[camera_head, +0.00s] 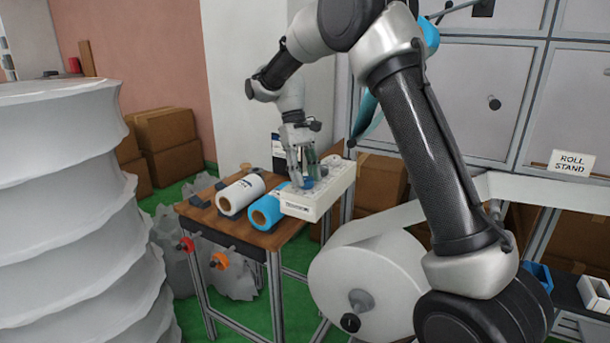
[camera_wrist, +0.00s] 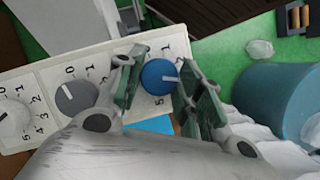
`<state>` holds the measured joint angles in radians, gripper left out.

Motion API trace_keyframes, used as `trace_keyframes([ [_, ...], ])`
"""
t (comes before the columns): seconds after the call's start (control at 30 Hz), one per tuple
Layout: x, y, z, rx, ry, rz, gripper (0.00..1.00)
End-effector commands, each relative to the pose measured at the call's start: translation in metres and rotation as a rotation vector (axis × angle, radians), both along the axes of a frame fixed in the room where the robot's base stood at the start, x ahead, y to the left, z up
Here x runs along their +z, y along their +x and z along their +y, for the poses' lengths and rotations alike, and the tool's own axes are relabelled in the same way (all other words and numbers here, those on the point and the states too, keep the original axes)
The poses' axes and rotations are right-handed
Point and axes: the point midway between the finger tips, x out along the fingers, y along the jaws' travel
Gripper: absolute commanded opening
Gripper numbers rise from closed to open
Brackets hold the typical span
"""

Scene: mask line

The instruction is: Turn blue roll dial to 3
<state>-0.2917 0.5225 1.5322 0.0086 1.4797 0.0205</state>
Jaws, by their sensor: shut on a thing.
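The white dial panel (camera_head: 300,205) lies on the wooden table, beside the blue roll (camera_head: 267,211). In the wrist view the panel (camera_wrist: 40,76) carries a white dial (camera_wrist: 14,117), a grey dial (camera_wrist: 76,97) and a blue dial (camera_wrist: 157,77). My gripper (camera_wrist: 155,88) has one finger on each side of the blue dial and is shut on it. The blue dial's white mark points right, toward the right finger. That finger hides the numbers there; a 1 shows above the dial and a 5 below. In the head view my gripper (camera_head: 305,172) is over the panel, partly covering the blue dial (camera_head: 308,183).
A white roll (camera_head: 240,194) lies left of the blue roll on the table (camera_head: 205,216). Red (camera_head: 186,244) and orange (camera_head: 219,261) knobs stick out from the table's front.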

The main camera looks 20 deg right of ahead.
Motion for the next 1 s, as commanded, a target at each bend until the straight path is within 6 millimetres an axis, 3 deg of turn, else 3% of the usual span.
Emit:
trace_keyframes([
  [0.4,0.0,0.0,0.0,-0.008,0.001,-0.002,0.12],
  [0.43,0.0,0.0,0.0,-0.008,0.001,-0.002,0.38],
  [0.53,0.0,0.0,0.0,-0.007,0.001,-0.001,0.56],
  [0.87,0.001,0.001,0.0,-0.007,0.001,-0.001,0.57],
  [1.0,0.013,0.006,0.002,-0.007,0.001,-0.003,0.57],
])
